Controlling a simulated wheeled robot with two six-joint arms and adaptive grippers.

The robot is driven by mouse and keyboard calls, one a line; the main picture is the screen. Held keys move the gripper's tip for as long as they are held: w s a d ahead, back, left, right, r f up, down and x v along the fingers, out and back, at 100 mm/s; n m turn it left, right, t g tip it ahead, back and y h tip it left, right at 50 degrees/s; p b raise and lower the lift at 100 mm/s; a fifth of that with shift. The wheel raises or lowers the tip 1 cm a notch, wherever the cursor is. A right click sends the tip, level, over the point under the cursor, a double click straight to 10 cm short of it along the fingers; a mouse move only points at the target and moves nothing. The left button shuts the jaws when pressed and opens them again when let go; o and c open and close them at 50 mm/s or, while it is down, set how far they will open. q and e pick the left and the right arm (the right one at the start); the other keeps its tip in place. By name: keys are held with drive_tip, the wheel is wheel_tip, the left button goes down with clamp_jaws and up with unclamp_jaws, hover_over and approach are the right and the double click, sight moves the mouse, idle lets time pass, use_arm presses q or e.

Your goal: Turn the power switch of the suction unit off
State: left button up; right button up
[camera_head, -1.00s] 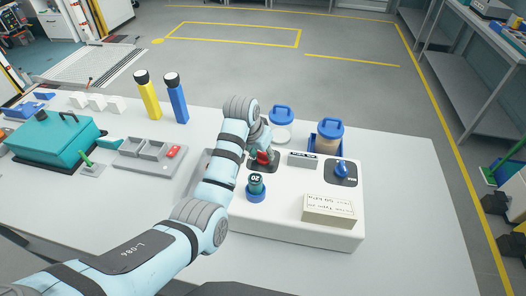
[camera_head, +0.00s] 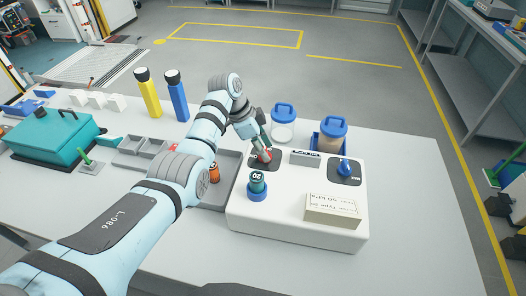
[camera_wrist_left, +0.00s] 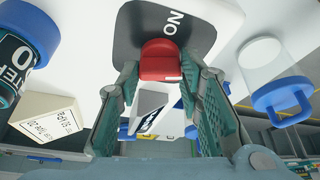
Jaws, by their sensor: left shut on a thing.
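The suction unit (camera_head: 290,222) is a white box on the table, right of centre. Its red power switch (camera_head: 266,154) stands on a dark plate at the unit's far left. In the left wrist view the red switch (camera_wrist_left: 160,62) sits below white ON lettering (camera_wrist_left: 172,22), with a white mark on its near edge. My left gripper (camera_head: 260,150) comes down on the switch from the upper left. In the left wrist view its green-padded fingers (camera_wrist_left: 160,78) are either side of the switch and shut on it. My right gripper is not in view.
A grey tray with an orange bottle (camera_head: 214,173) lies left. The table's right side is clear.

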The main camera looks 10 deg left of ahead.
use_arm(q)
drive_tip(key=shift+w+m+g+b, duration=0.1)
drive_tip(key=shift+m+g+b, duration=0.3)
drive_tip(key=shift+m+b, duration=0.9)
drive_tip(key=o, duration=1.2)
drive_tip(key=shift+d, duration=0.15)
drive_tip(key=shift+c, duration=0.2)
drive_tip(key=v, duration=1.2)
